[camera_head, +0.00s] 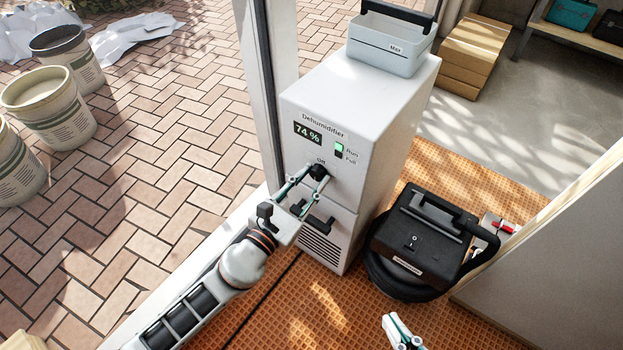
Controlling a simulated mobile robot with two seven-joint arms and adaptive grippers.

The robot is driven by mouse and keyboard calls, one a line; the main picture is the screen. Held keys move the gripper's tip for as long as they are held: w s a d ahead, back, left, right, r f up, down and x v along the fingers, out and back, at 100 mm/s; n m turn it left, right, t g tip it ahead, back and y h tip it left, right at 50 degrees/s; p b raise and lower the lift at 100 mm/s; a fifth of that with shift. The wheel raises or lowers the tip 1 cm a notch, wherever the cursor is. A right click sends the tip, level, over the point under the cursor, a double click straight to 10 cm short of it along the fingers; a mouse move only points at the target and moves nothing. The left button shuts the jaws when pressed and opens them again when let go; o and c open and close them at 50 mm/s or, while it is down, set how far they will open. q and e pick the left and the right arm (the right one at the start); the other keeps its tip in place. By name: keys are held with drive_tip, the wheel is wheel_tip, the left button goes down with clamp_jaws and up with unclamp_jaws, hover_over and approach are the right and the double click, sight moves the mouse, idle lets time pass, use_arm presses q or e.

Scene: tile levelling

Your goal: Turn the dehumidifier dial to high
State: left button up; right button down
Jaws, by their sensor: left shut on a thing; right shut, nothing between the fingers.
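The white dehumidifier (345,130) stands upright in the middle of the camera_head view. Its front carries a display (308,133) reading "74 %" and a green lit indicator (339,147) beside the word "Run". The black dial (318,171) sits below the display, with the word "Off" just above it. My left gripper (307,177) is at the front panel with its fingers shut on the dial. The fingers partly cover the dial, so its pointer direction and other marks cannot be read. My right gripper (397,328) is shut and empty at the bottom edge, apart from everything.
A grey tank (388,45) marked "Max" stands on top of the dehumidifier. A black vacuum-like machine (420,240) stands close on its right on the orange mat (320,300). Several buckets (47,105) stand at left on brick paving. Cardboard boxes (475,50) lie behind.

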use_arm(q)
drive_tip(key=o, duration=1.1)
drive_tip(key=shift+s, duration=0.1)
drive_tip(key=v, duration=1.1)
drive_tip(key=shift+s+a, duration=0.25)
drive_tip(key=shift+s, duration=0.1)
